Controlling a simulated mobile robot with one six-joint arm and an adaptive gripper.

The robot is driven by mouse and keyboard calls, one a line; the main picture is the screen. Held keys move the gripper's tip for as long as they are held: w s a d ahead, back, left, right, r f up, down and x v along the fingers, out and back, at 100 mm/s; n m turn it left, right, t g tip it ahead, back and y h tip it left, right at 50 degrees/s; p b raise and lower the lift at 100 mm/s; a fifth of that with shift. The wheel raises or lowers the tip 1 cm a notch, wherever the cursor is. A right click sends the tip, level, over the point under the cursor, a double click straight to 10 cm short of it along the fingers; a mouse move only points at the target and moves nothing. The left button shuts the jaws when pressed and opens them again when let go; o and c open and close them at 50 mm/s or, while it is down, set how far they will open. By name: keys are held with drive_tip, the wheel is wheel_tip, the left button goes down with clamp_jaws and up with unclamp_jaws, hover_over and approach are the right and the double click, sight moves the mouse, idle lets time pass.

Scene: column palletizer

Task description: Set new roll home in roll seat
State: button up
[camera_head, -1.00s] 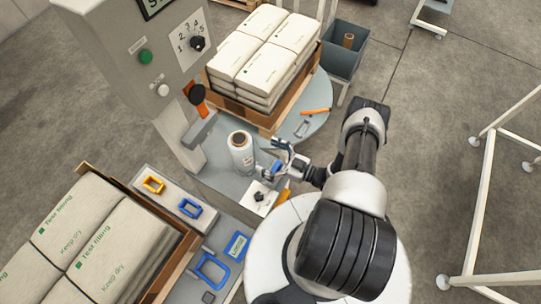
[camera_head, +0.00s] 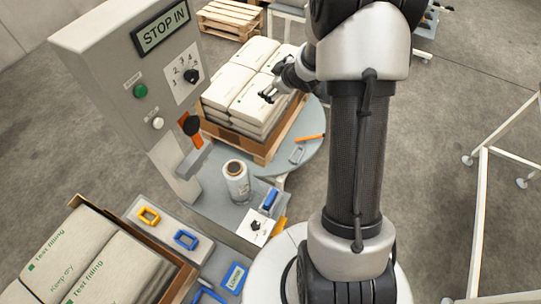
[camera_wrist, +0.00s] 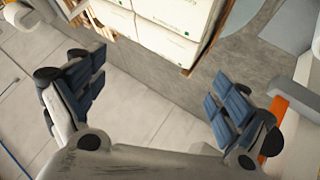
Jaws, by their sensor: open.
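The new roll (camera_head: 237,183) is a whitish film roll with a dark brown core end. It stands upright on the grey machine bench (camera_head: 212,208), beside the column. The roll seat cannot be made out apart from the bench; whatever is under the roll is hidden. My gripper (camera_head: 268,96) is above the stacked sacks, well apart from the roll. In the wrist view my gripper (camera_wrist: 160,95) is open with nothing between its fingers. The roll is not recognisable in the wrist view.
The control column (camera_head: 130,85) reads STOP IN.

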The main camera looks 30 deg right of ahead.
drive_tip(key=s+a+r+m+g+h, duration=0.1)
drive_tip(key=s+a+r+m, duration=0.1)
drive_tip(key=s+a+r, duration=0.35)
drive_tip(key=s+a+r+m+g+h, duration=0.1)
drive_tip(key=s+a+r+m, duration=0.1)
drive_tip(key=s+r, duration=0.6)
drive_tip(key=s+a+r+m+g+y, duration=0.1)
drive_tip(key=s+a+r, duration=0.1)
drive_tip(key=s+a, duration=0.4)
drive_tip(key=s+a+r+m+g+y, duration=0.1)
drive_tip(key=s+a, duration=0.6)
drive_tip(key=s, duration=0.8)
drive_tip(key=shift+r+g+y, duration=0.4)
drive_tip(key=shift+r+y, duration=0.1)
drive_tip(key=shift+r, duration=0.15)
drive_tip(key=shift+s, duration=0.1)
drive_tip(key=shift+f+b, duration=0.5)
drive_tip(key=shift+b, duration=0.05)
